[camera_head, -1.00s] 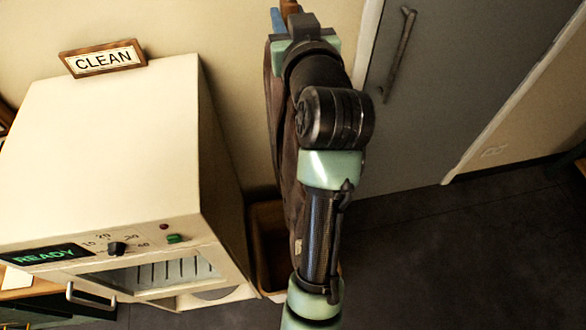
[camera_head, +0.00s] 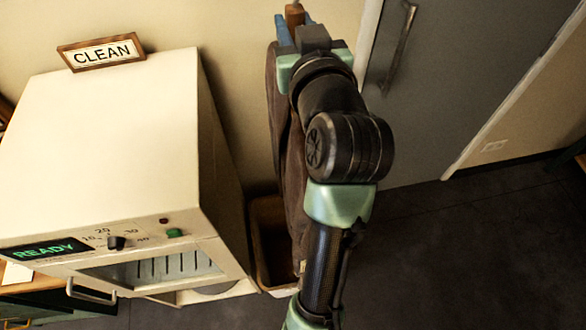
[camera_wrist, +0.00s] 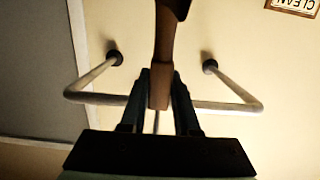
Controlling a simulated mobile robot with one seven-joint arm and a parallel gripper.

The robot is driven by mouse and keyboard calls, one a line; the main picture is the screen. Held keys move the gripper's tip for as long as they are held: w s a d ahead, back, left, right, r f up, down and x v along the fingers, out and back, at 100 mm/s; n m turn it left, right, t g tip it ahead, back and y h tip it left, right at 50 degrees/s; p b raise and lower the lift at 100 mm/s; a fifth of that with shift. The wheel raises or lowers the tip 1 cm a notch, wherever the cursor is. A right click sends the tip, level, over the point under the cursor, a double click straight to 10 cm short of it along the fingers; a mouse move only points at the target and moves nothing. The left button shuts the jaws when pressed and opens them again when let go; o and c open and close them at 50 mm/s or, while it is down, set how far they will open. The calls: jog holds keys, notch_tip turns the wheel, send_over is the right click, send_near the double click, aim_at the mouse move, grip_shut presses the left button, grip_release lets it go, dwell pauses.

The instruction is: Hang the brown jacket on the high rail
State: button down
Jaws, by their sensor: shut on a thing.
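My gripper (camera_head: 294,22) is at the top centre of the head view, near the wall. Its blue fingers are shut on a brown wooden piece (camera_wrist: 163,60), apparently the jacket's hanger. The brown jacket (camera_head: 287,150) hangs down beside my arm, which hides part of it. In the wrist view a dark patch at the top edge may be part of the jacket. The pale rail (camera_wrist: 92,78) is a bracket fixed to the wall at two round mounts. Its crossbar passes behind my fingers; I cannot tell whether the hanger touches it. The rail is not clear in the head view.
A cream cabinet (camera_head: 120,150) with a READY display stands at the left, with a CLEAN sign (camera_head: 101,52) above it. A brown bin (camera_head: 262,235) is on the floor beside it. A grey door (camera_head: 440,80) with a handle is at the right. The dark floor at right is clear.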

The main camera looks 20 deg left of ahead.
jog(key=shift+s+d+r, duration=0.2)
jog(key=shift+s, duration=0.05)
jog(key=p+v, duration=0.6)
jog(key=v, duration=1)
jog(key=shift+f+p, duration=0.25)
jog(key=shift+p, duration=0.1)
dwell(0.8)
